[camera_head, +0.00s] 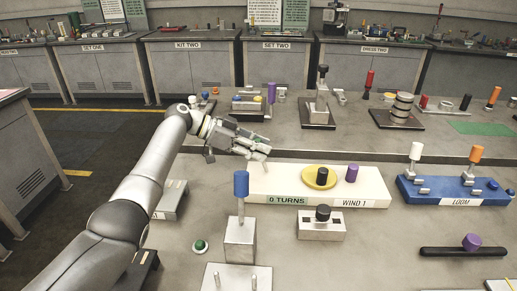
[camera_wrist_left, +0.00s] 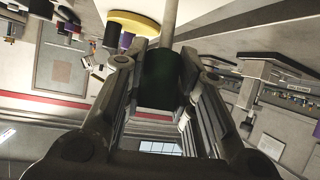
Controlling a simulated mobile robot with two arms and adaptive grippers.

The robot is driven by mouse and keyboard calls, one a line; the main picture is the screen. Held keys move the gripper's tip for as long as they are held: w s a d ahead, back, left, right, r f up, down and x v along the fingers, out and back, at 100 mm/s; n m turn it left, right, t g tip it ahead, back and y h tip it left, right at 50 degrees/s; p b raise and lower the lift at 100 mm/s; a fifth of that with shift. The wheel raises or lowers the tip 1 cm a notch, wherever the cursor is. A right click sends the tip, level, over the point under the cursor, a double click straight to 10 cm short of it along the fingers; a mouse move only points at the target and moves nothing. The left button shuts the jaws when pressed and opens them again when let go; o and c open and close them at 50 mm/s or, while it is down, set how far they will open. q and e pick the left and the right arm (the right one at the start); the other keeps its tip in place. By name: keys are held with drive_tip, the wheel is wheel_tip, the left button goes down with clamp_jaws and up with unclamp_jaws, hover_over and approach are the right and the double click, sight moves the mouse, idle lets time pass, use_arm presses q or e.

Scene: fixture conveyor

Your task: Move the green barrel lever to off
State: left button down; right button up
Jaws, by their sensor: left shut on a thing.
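In the left wrist view, the dark green barrel (camera_wrist_left: 162,78) sits between the two fingers of my left gripper (camera_wrist_left: 163,90), which is shut on it. A pale metal rod (camera_wrist_left: 170,22) runs from the barrel to the top of that picture. In the head view my left gripper (camera_head: 254,147) is above the back left of the white winding box. There the barrel is mostly hidden by the fingers, and I cannot make out the lever's base or any off mark. My right gripper is not in view.
The white box (camera_head: 375,190) reads "0 TURNS" and "WIND 1" and bears a yellow disc (camera_head: 320,177) with knobs. A blue-handled lever (camera_head: 241,185) stands in front of my left gripper. A blue "LOOM" block (camera_head: 425,192) is at right. Bare bench (camera_head: 350,250) lies in front.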

use_arm(q)
drive_tip(key=c, duration=1.4)
unclamp_jaws()
drive_tip(key=shift+o, duration=1.2)
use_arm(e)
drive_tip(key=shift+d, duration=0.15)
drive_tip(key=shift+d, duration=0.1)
use_arm(q)
drive_tip(key=shift+a+r, duration=0.1)
drive_tip(key=shift+a, duration=0.05)
drive_tip(key=v, duration=1.1)
drive_tip(key=shift+a, duration=0.3)
drive_tip(key=shift+r, duration=0.15)
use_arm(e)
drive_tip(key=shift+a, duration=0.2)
